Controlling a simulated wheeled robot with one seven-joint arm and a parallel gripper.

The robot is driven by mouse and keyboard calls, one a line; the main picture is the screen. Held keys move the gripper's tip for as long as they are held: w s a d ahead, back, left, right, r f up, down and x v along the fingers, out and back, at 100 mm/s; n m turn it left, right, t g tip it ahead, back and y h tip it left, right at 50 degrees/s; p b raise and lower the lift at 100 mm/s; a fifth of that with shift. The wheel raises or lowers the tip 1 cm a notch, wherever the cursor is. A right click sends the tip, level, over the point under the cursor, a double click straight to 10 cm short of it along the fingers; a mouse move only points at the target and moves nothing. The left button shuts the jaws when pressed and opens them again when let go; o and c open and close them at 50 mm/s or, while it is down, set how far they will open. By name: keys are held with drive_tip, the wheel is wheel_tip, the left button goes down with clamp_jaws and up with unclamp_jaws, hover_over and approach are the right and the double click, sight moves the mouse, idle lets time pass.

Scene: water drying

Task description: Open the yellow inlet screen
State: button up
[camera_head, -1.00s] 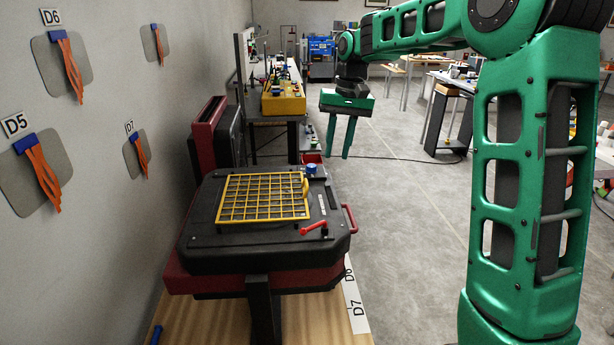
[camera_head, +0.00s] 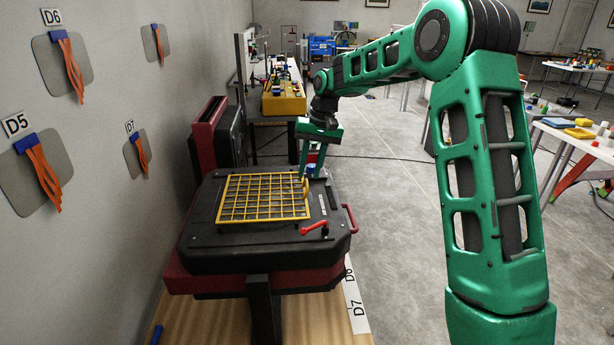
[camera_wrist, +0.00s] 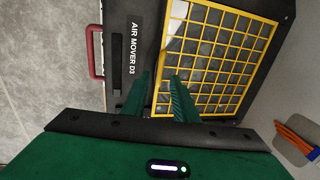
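The yellow inlet screen (camera_head: 264,218) is a wire grid lying flat on top of the black air mover (camera_head: 215,255). A yellow handle (camera_head: 306,187) stands at its right edge. My green gripper (camera_head: 312,176) is above the back right corner of the air mover, with its fingers pointing down near the handle. In the wrist view the screen (camera_wrist: 215,60) lies beyond my gripper (camera_wrist: 159,75). The fingers are apart, with the screen's edge showing between them. I cannot tell whether a finger touches the handle.
A red lever (camera_head: 314,228) sits on the front right of the air mover, and a red side handle (camera_head: 350,217) is on its right. The wall with orange streamers (camera_head: 70,68) is close on the left. Floor (camera_head: 395,230) is clear to the right.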

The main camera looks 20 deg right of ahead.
drive_tip(key=shift+a+f, duration=0.15)
drive_tip(key=shift+f, duration=0.8)
clamp_jaws()
idle(0.8)
